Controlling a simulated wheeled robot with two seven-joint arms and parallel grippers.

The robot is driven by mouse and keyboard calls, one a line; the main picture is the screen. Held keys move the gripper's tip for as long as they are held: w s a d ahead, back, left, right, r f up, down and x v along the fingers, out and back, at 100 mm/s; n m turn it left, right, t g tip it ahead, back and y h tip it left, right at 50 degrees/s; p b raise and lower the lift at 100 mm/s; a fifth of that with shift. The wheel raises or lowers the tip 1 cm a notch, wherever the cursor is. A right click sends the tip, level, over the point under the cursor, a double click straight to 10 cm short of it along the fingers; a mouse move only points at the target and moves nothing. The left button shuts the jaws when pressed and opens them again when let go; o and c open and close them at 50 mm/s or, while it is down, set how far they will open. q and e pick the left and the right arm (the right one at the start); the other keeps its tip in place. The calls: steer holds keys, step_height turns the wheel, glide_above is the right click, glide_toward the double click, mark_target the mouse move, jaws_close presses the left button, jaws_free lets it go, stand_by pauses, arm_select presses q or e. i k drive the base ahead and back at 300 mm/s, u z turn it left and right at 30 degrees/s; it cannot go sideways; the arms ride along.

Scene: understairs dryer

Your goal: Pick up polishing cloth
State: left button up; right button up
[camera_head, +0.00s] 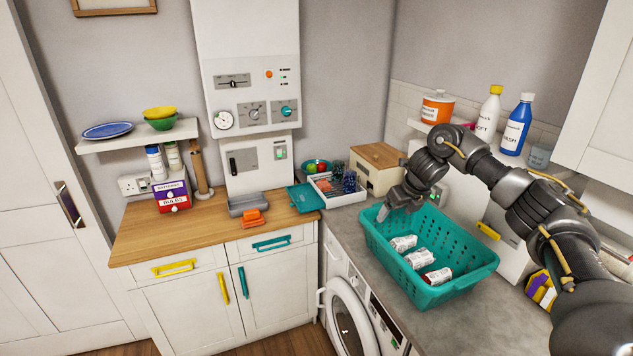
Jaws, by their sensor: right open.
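No item is clearly marked as the polishing cloth. An orange folded item (252,217) that could be a cloth lies on the wooden counter in front of a grey tray. Several white labelled bundles (420,258) lie inside the teal basket (458,287); I cannot tell what they are. My right gripper (388,212) is open and points down by the back left rim of the basket, with nothing visible in it. It is well to the right of the orange item. My left gripper is not in view.
A white tray (345,199) with small items and a teal tray (305,199) stand in the counter corner. A wooden-topped box (377,157) is behind my right gripper. Bottles (517,125) stand on the right shelf. The wooden counter's left part is mostly clear.

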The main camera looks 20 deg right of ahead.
mark_target(323, 185)
steer(key=z, duration=0.05)
steer(key=i, duration=1.7)
